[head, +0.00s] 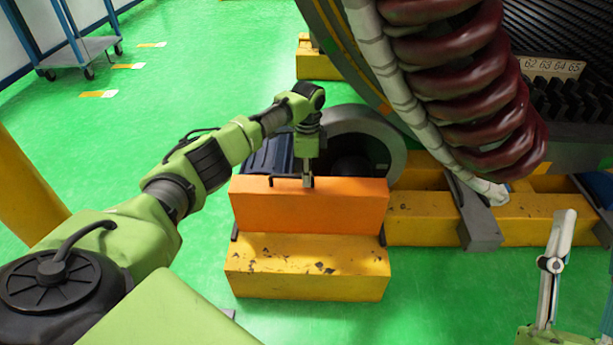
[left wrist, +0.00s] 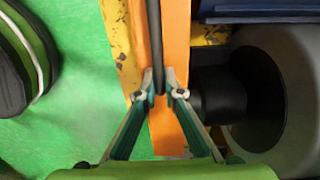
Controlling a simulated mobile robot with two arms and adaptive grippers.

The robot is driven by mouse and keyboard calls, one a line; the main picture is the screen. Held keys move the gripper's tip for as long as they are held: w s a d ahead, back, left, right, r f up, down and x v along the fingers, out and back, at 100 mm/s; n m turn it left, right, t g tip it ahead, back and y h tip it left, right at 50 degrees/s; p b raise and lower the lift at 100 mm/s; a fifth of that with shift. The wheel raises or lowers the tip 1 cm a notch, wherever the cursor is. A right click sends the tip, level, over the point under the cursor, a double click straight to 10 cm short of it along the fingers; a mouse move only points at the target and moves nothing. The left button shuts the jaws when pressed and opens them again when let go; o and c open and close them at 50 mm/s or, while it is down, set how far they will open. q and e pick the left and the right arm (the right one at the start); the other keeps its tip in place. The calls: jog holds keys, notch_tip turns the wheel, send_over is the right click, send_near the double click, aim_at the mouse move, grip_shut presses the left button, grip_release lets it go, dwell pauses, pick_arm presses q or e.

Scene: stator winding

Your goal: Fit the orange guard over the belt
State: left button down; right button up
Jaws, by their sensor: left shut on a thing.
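The orange guard (head: 310,210) stands as a long panel above the front yellow block, in front of the blue motor (head: 265,155) and the grey wheel (head: 392,140). My left gripper (head: 307,180) is shut on the dark handle bar at the guard's top edge. In the left wrist view, the fingers (left wrist: 165,95) close around the bar, with the orange guard (left wrist: 168,135) beneath. A black hub (left wrist: 255,95) and the wheel lie to the right there. I cannot make out the belt. My right gripper (head: 580,265) is partly in view at lower right, its fingers apart and empty.
The yellow block (head: 305,270) is in front of the guard. Yellow beams (head: 425,218) extend to the right. Thick dark-red coils (head: 470,80) and a pale cable (head: 390,70) hang close at upper right. A blue cart (head: 85,50) stands far left. Green floor is clear at left.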

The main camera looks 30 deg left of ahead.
pick_arm(q)
jog(key=shift+w+r, duration=0.1)
pick_arm(e)
jog(key=shift+w+f, duration=0.1)
jog(key=shift+f, duration=0.05)
pick_arm(q)
jog(key=shift+f, duration=0.45)
pick_arm(e)
jog(key=shift+s+r, duration=0.2)
jog(key=shift+r, duration=0.25)
pick_arm(q)
jog(key=shift+f, duration=0.55)
pick_arm(e)
jog(key=shift+s+r+y, duration=0.15)
jog(key=shift+s+y, duration=0.15)
pick_arm(q)
jog(key=shift+f, duration=0.2)
pick_arm(e)
jog(key=shift+s+r+t, duration=0.2)
jog(key=shift+t, duration=0.2)
pick_arm(q)
jog(key=c, duration=2.1)
grip_release()
jog(key=shift+f, duration=0.15)
notch_tip(320, 180, up, 12)
jog(key=shift+r, duration=0.15)
pick_arm(e)
jog(key=shift+s+d, duration=0.1)
